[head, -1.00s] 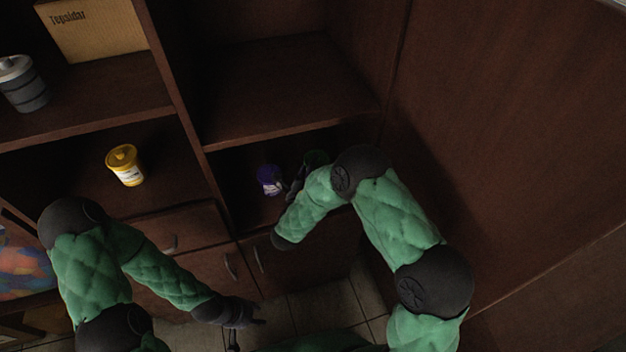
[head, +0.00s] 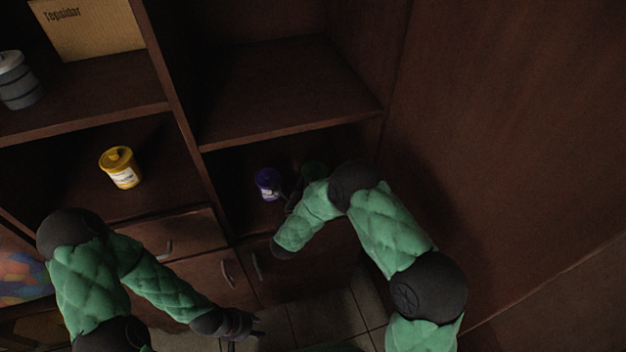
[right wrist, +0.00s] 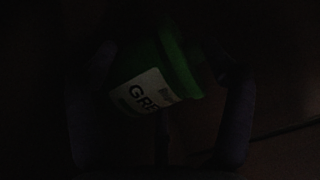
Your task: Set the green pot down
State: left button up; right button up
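The green pot (right wrist: 160,72) shows dimly in the right wrist view, tilted in the picture, with a white label facing me. In the head view the green pot (head: 314,169) is a dim green patch in the lower right compartment, mostly behind my right arm. My right gripper (right wrist: 165,105) has its fingers wide apart on both sides of the pot; a dark gap shows between the pot and the right-hand finger. My left gripper (head: 252,327) hangs low in front of the drawers, and its fingers are too small to read.
A purple pot (head: 268,184) stands in the same compartment, just left of the right gripper. A yellow pot (head: 121,168) stands in the compartment to the left, beyond a divider. A grey canister (head: 17,82) and a cardboard box (head: 92,30) are higher up. The shelf above (head: 285,90) is bare.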

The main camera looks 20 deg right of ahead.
jog(key=shift+o, duration=1.1)
jog(key=shift+r, duration=0.15)
jog(key=p+v, duration=0.3)
jog(key=v, duration=0.8)
jog(key=shift+s+a+p, duration=0.3)
jog(key=shift+s+p, duration=0.05)
jog(key=shift+s, duration=0.1)
